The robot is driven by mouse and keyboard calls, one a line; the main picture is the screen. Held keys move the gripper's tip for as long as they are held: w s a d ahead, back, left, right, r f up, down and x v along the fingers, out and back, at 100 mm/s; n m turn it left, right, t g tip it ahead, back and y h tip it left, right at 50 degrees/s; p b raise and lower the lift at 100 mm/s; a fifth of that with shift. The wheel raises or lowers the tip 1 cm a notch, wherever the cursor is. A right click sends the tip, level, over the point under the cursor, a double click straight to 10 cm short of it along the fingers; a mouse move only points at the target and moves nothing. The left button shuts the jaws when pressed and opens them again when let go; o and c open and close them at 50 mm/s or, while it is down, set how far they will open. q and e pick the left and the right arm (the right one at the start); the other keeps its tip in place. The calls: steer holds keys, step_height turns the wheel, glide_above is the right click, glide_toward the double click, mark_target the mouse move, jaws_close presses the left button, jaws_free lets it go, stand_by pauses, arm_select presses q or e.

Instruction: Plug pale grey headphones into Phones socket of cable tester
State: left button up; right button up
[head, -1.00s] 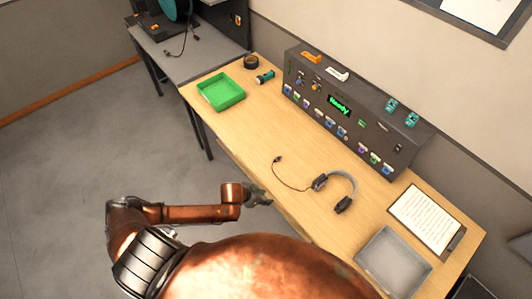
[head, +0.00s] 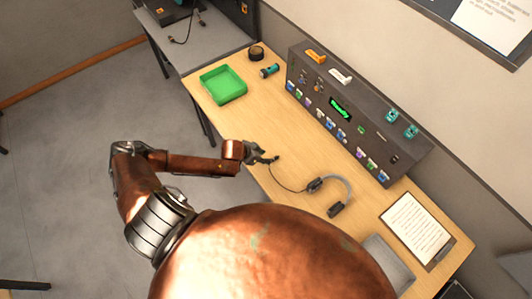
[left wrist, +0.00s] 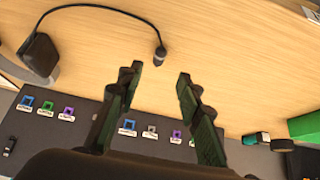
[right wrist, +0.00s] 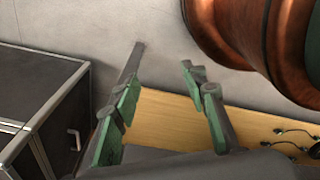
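The headphones (head: 330,190) lie on the wooden bench, with a grey band and dark ear cups; one cup (left wrist: 40,55) shows in the left wrist view. Their thin dark cable runs to a small dark plug (head: 277,158) near the bench's front edge. The plug (left wrist: 161,52) lies just beyond my left fingertips in the left wrist view. My left gripper (head: 265,154) is open, empty and beside the plug. The dark cable tester (head: 350,122) stands along the wall with a green display and coloured sockets; their labels are unreadable. My right gripper (right wrist: 163,58) is open and empty, outside the head view.
A green tray (head: 222,86), a teal cylinder (head: 270,70) and a black ring (head: 256,53) are at the bench's far left. A clipboard (head: 416,228) and a partly hidden grey tray (head: 388,262) are at the right. The bench between headphones and tester is clear.

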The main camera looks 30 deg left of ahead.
mark_target(275, 158)
arm_select(q)
steer(key=b+x, duration=0.5)
steer(key=shift+f, duration=0.4)
steer(key=shift+b+x, duration=0.35)
steer(key=shift+x, duration=0.6)
steer(key=shift+w+d+f, duration=0.1)
steer(key=shift+w+f, duration=0.15)
steer(key=shift+c, duration=0.6)
jaws_close()
steer(key=shift+r, duration=0.1)
